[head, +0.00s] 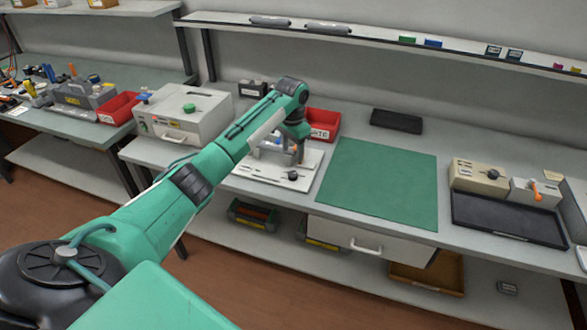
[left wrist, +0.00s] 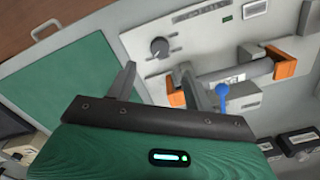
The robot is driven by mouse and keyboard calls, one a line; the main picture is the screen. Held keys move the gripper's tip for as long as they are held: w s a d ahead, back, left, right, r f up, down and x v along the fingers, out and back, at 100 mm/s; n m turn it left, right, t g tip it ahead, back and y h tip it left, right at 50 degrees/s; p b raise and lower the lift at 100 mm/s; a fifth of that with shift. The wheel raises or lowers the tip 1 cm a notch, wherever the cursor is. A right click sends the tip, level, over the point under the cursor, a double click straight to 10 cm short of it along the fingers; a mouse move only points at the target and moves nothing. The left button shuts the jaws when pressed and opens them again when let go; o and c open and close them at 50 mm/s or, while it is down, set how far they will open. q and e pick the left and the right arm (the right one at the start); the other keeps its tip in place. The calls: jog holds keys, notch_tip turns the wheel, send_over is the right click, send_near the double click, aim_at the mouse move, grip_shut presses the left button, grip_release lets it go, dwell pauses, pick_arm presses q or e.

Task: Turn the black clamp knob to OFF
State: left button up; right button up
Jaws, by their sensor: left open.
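The black clamp knob (head: 293,175) is on the front right part of a white fixture plate (head: 262,179), beside the green mat. In the left wrist view the knob (left wrist: 160,47) shows as a round black dial on the light panel, with small marks around it too small to read. My left gripper (head: 299,151) is above the plate, close to the knob. In the left wrist view my left gripper (left wrist: 158,72) has its two fingers spread with nothing between them, and the knob lies beyond the fingertips, apart from them. My right gripper is not in view.
A red bin (head: 323,123) is behind the fixture. The green mat (head: 378,182) is clear.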

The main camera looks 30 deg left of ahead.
pick_arm(q)
send_over(293, 174)
notch_tip(293, 174, down, 4)
jog(key=shift+a+f, duration=0.1)
notch_tip(293, 174, down, 4)
jog(key=shift+r+p, duration=0.1)
jog(key=shift+p, duration=0.35)
jog(key=shift+w+f, duration=0.1)
jog(key=shift+f, duration=0.55)
jog(key=shift+c, duration=0.7)
jog(key=c, duration=0.8)
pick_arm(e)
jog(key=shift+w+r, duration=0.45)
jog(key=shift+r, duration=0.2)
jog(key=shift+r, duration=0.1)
